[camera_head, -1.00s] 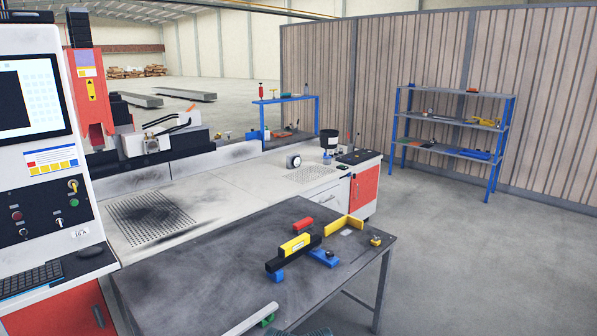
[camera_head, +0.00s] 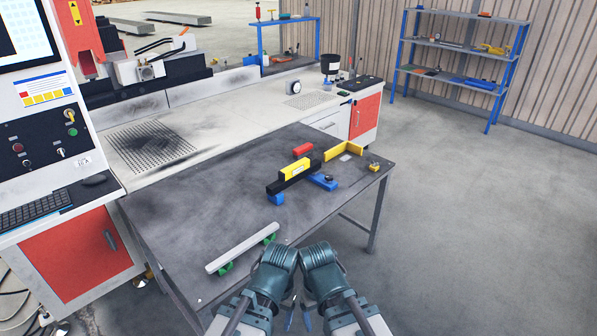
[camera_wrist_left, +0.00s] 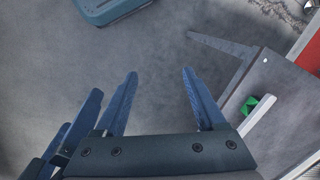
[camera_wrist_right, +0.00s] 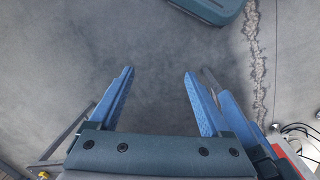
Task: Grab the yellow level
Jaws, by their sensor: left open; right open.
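My right gripper (camera_head: 307,316) and left gripper (camera_head: 289,318) are side by side at the bottom of the head view, in front of the table and well short of the level. In the left wrist view my left gripper (camera_wrist_left: 158,82) is open and empty over the floor. In the right wrist view my right gripper (camera_wrist_right: 158,76) is also open and empty.
On the table (camera_head: 190,215) are a red block (camera_head: 303,150), a yellow angle piece (camera_head: 346,153), blue supports (camera_head: 324,182), a small yellow item (camera_head: 374,167) and a pale bar (camera_head: 240,249) on green supports. The table's left middle is clear. A machine panel stands left.

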